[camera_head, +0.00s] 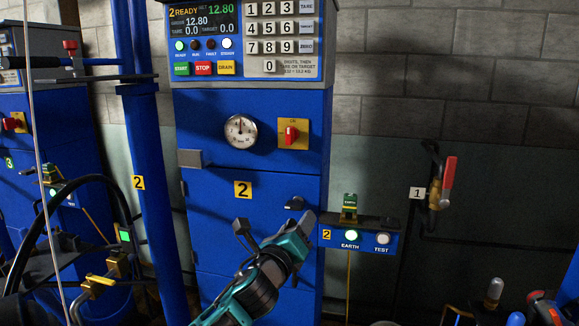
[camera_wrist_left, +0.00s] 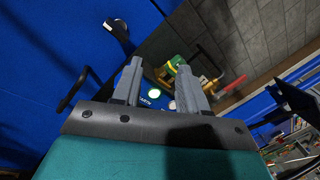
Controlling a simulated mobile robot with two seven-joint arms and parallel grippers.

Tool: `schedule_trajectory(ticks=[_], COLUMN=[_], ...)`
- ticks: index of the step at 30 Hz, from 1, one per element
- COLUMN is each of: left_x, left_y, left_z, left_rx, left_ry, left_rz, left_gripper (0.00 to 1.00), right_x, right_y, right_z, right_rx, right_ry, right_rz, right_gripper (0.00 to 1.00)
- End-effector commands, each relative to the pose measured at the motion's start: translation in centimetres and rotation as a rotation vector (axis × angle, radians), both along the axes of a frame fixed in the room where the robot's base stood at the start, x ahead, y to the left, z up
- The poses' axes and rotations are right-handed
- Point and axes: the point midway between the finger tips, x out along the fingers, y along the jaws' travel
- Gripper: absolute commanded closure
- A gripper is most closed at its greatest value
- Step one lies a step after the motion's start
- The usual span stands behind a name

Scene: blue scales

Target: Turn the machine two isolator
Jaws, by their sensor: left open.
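Machine two is the blue cabinet (camera_head: 205,225) with a yellow "2" label. Its isolator appears to be the red rotary handle (camera_head: 290,133) on a yellow plate, right of a round gauge. The red handle stands roughly upright. My left gripper (camera_head: 272,226) is open and empty, below the isolator and in front of the lower cabinet doors. In the left wrist view its two grey fingers (camera_wrist_left: 161,85) are spread with nothing between them. The isolator cannot be made out in that view. My right gripper is in neither view.
A black latch (camera_head: 295,203) sits just above my left gripper. An earth station (camera_head: 360,238) with a lit EARTH lamp and green clamp (camera_head: 349,204) is to the right. A red-handled valve (camera_head: 447,183) is on the wall. A blue post (camera_head: 150,190) stands left.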

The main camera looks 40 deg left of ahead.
Motion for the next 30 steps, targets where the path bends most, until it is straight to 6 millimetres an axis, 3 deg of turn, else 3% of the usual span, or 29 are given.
schedule_trajectory(ticks=[3,9,17,30], left_x=[0.2,-0.5,0.3,6.5], left_y=[2.6,4.9,6.0,9.4], left_z=[5.2,10.5,12.4,15.2], left_rx=[0.305,0.603,0.677,0.669], left_ry=[-0.026,-0.022,-0.015,-0.015], left_rz=[0.115,0.272,0.317,0.313], left_gripper=[0.57,0.57,0.57,0.57], right_x=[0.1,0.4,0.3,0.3], right_y=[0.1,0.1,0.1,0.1], right_z=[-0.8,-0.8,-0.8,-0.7], right_rx=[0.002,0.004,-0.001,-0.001], right_ry=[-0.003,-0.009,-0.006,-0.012], right_rz=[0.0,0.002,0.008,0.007], right_gripper=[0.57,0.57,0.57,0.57])
